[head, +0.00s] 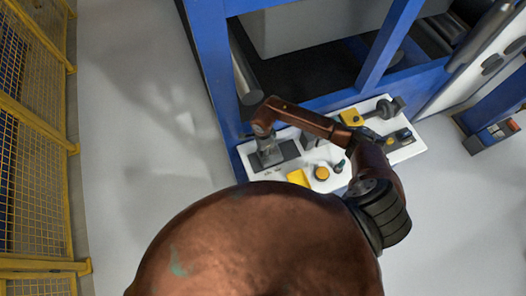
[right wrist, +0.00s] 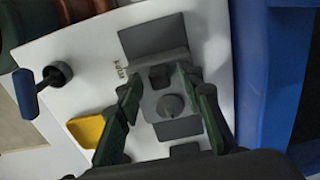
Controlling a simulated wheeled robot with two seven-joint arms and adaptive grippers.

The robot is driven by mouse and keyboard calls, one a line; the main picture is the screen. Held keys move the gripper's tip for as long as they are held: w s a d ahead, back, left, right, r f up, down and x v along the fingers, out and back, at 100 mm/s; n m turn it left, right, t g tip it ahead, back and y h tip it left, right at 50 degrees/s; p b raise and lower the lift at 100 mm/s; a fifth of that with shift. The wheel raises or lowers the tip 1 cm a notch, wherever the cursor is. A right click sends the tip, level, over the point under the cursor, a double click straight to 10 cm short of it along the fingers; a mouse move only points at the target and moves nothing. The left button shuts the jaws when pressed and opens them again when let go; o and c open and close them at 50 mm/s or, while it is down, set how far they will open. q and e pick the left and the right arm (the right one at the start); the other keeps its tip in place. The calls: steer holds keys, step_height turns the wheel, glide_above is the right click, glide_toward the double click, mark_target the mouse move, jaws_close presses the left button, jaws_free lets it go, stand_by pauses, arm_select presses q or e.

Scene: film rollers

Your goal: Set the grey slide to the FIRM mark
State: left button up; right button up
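The grey slide (right wrist: 165,100) sits on a dark grey track (right wrist: 153,36) on a white panel. It has a block and a rounded knob. My right gripper (right wrist: 160,72) has its two dark green fingers apart, one on each side of the slide; I cannot tell whether they touch it. In the head view my right gripper (head: 268,155) is over the left end of the panel (head: 415,150), hiding most of the slide. Small markings (right wrist: 119,72) stand beside the track, too small to read. My left gripper is not in view.
A yellow block (head: 299,178), a round yellow knob (head: 321,173) and a small dark lever (head: 339,166) stand right of the slide. The lever shows blue in the wrist view (right wrist: 27,95). Blue machine frame (head: 212,60) rises behind. A yellow fence (head: 35,150) stands far left.

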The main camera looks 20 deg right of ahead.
jaws_close()
stand_by(0.4)
steer(key=shift+w+a+b, duration=0.1)
steer(key=shift+a+b, duration=0.65)
steer(key=shift+a, duration=1.2)
steer(key=shift+d, duration=0.1)
jaws_free()
steer(key=shift+r, duration=0.1)
